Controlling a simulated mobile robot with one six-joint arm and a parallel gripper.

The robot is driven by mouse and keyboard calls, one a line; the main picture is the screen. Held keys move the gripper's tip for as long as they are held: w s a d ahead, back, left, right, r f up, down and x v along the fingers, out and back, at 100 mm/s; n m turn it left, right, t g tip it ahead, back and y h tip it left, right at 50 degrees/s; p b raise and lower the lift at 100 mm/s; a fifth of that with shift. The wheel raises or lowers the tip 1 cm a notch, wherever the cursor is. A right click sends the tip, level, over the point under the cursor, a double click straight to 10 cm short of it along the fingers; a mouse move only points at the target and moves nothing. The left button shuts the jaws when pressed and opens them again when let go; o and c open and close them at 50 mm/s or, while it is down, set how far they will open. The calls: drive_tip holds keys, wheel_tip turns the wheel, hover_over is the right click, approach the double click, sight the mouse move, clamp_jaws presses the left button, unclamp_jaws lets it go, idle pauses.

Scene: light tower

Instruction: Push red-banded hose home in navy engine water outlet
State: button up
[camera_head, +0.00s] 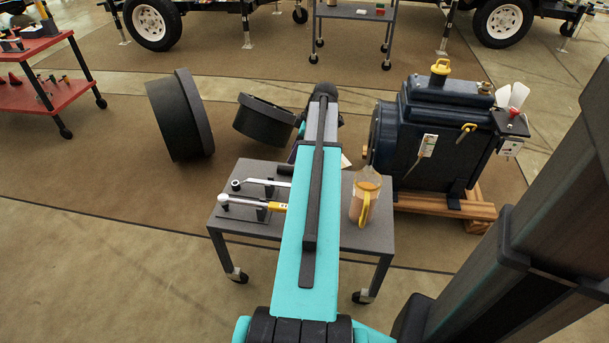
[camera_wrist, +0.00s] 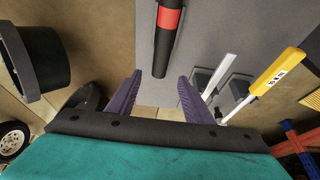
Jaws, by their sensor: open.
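The red-banded hose (camera_wrist: 161,52) is a black tube with a red band, lying over the grey cart top in the wrist view. My gripper (camera_wrist: 159,77) has its two purple fingers apart, with the near end of the hose close to the gap between the fingertips; I cannot tell whether they touch it. The navy engine (camera_head: 425,145) stands on a wooden pallet right of the cart. I cannot make out its water outlet clearly.
The grey cart (camera_head: 370,238) also holds a jug with a yellow handle (camera_head: 364,203), a yellow-handled wrench (camera_head: 265,206) and a ratchet (camera_head: 258,184). Large black rings (camera_head: 180,117) stand left of my arm. A red cart (camera_head: 55,97) is far left. Floor left of the cart is clear.

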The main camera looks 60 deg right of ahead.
sight(287, 167)
drive_tip(key=shift+b+x, duration=0.3)
drive_tip(key=shift+x, duration=1.55)
drive_tip(key=shift+b+x, duration=1.05)
drive_tip(key=shift+x, duration=1.55)
drive_tip(key=shift+s, duration=0.15)
clamp_jaws()
